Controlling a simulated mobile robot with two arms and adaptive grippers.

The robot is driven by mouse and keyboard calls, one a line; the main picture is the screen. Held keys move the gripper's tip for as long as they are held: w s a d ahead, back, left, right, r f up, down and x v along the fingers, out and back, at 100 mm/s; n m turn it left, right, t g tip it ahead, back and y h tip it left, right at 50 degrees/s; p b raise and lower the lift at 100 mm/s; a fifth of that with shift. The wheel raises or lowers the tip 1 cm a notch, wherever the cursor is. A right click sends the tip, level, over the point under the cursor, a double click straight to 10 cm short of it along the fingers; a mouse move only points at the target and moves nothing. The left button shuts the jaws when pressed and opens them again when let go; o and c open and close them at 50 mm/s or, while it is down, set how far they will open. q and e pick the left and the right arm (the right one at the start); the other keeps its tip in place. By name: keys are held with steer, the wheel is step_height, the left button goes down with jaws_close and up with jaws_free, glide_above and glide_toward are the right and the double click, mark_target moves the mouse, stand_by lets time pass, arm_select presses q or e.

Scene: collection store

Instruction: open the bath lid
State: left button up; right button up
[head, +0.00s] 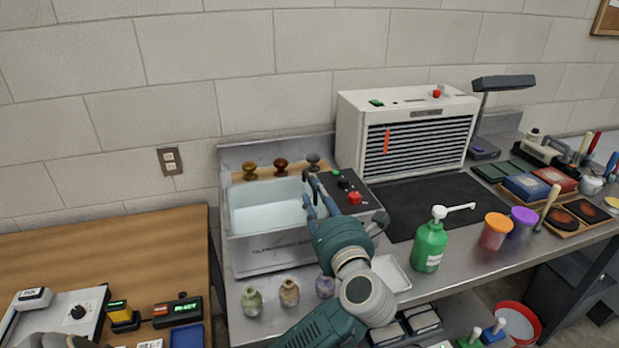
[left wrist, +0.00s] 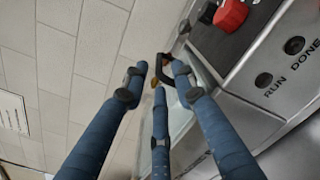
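The bath (head: 270,258) is a steel box on the bench with a pale blue, glassy top or interior (head: 265,216). I cannot clearly tell the lid from the water. A dark loop handle (left wrist: 160,74) shows at its edge in the left wrist view. My left gripper (head: 316,200), with blue fingers, is over the bath's right end. In the left wrist view its fingertips (left wrist: 160,72) stand apart on either side of the handle, with a gap visible at the left. My arm hides part of the bath's front right.
A control panel with a red knob (head: 354,198) adjoins the bath on the right. Several small bottles (head: 289,292) stand in front. A white vented unit (head: 410,130) is behind right, and a green pump bottle (head: 430,246) stands right. A wooden table (head: 100,250) is left.

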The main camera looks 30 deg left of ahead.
mark_target(306, 172)
arm_select(q)
steer(key=p+x, duration=0.1)
steer(key=x, duration=0.6)
jaws_close()
